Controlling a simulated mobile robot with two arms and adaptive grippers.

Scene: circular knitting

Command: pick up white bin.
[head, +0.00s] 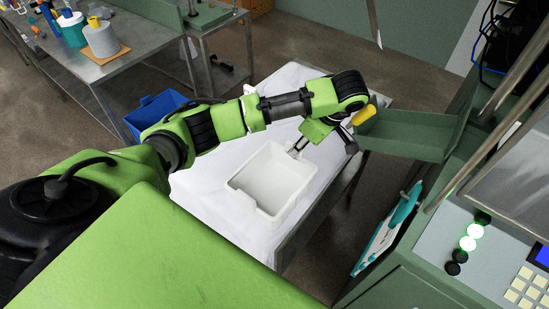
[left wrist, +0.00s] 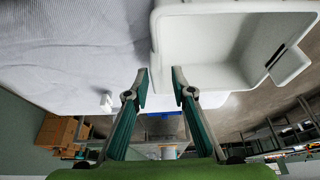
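The white bin (head: 268,182) is empty and sits upright on the white-covered table, near its right edge. My right gripper is not in view.
The white-covered table (head: 205,195) has free room left of the bin. A blue bin (head: 155,112) is beside it. A green machine with a chute (head: 410,133) and control panel (head: 490,255) stands at right. A metal table (head: 95,65) with yarn cones is at back left.

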